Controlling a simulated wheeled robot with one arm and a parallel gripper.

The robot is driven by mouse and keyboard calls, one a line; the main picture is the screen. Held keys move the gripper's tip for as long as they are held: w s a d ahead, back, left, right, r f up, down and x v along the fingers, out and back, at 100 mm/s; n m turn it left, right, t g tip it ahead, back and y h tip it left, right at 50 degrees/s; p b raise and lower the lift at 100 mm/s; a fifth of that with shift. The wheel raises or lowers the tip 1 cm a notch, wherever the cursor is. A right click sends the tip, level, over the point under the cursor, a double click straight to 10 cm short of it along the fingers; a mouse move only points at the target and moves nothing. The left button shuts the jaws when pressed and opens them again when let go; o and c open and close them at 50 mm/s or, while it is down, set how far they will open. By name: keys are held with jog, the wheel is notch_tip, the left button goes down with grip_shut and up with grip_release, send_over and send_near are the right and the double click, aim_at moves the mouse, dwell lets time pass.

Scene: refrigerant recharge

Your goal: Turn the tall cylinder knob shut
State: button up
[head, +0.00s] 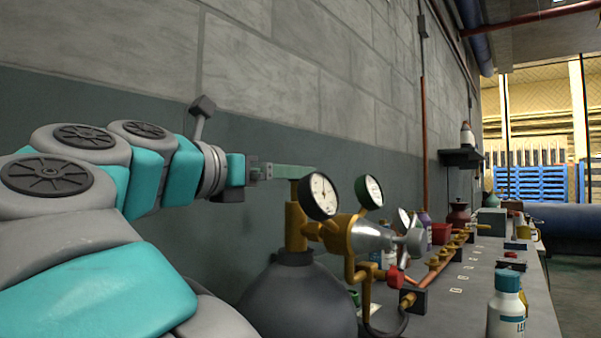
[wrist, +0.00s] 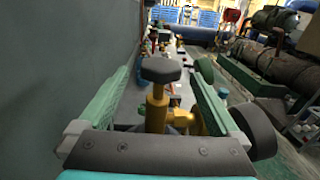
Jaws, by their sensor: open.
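The tall dark grey cylinder (head: 297,300) stands at the near end of the bench, with a brass valve (head: 296,228) on top. Its dark, faceted knob (wrist: 161,69) shows in the wrist view on an upright brass stem (wrist: 157,105). My gripper (head: 314,172) is level above the valve in the head view, and its green finger hides the knob there. In the wrist view my gripper (wrist: 160,75) is open, with one green finger on each side of the knob and stem. A gap shows on both sides, and neither finger appears to touch the knob.
Two pressure gauges (head: 320,196) and (head: 369,192) and a silver regulator (head: 372,236) sit just right of the valve. A grey wall (head: 255,150) runs close behind. Bottles, including a white one (head: 507,305), and brass fittings (head: 433,264) stand along the bench.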

jog(key=p+x, duration=0.1)
jog(key=x, duration=0.5)
jog(key=shift+w+d, duration=0.25)
jog(key=shift+d, duration=0.05)
jog(key=shift+c, duration=0.4)
